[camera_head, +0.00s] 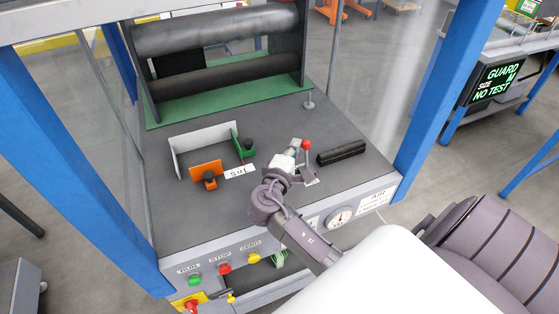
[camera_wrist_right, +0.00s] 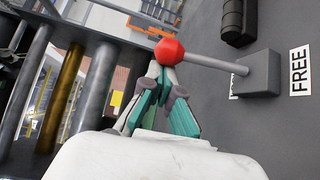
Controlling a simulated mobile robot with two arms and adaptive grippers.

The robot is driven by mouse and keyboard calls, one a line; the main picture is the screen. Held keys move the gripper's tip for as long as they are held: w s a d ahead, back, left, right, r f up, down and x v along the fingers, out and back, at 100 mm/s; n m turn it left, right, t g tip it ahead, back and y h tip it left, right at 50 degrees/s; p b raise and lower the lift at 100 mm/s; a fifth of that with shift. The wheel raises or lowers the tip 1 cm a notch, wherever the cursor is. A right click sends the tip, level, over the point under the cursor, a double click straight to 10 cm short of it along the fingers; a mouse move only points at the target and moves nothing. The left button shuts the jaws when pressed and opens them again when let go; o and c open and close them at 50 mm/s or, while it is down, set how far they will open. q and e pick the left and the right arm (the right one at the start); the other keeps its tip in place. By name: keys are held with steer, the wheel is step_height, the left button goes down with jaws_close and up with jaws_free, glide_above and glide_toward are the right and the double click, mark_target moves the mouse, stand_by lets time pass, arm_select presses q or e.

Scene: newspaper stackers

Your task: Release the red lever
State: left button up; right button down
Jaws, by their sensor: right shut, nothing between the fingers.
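The red lever has a round red knob (camera_head: 306,145) on a grey rod, standing on the machine's grey top. In the right wrist view the knob (camera_wrist_right: 169,51) is large and close, and its rod runs right to a grey block (camera_wrist_right: 260,73) beside a FREE label (camera_wrist_right: 299,70). My right gripper (camera_head: 297,148) is just left of the knob in the head view. In the wrist view its teal-padded fingers (camera_wrist_right: 164,72) come together at the knob's lower edge, shut and empty. I cannot tell whether they touch it. My left gripper is not in view.
A black ribbed bar (camera_head: 341,153) lies right of the lever. Orange (camera_head: 204,172) and green (camera_head: 236,143) brackets and a white guide plate (camera_head: 205,138) stand to the left. Dark rollers (camera_head: 215,30) are behind. Blue posts (camera_head: 450,80) flank the machine; buttons (camera_head: 224,269) line its front.

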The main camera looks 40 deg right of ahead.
mark_target(306, 148)
steer(key=b, duration=0.1)
steer(key=s+m+t+h+b, duration=0.1)
steer(key=shift+s+a+f+b, duration=0.25)
steer(key=shift+a+f+b, duration=0.05)
steer(key=shift+b, duration=0.05)
steer(key=shift+s+d+r+m+h+b, duration=0.1)
steer(key=shift+s+m+h+b, duration=0.05)
steer(key=shift+s+b, duration=0.35)
steer(key=shift+s+r+m+h+b, duration=0.15)
steer(key=shift+s+b, duration=0.25)
steer(key=shift+s, duration=0.2)
steer(key=shift+s+f, duration=0.1)
steer(key=shift+s, duration=0.4)
arm_select(q)
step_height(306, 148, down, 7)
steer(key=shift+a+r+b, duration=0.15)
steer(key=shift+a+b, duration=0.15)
steer(key=shift+b, duration=0.1)
arm_select(e)
steer(key=shift+s+a+f, duration=0.2)
steer(key=shift+s+a, duration=0.1)
steer(key=shift+s, duration=0.1)
steer(key=shift+s, duration=0.1)
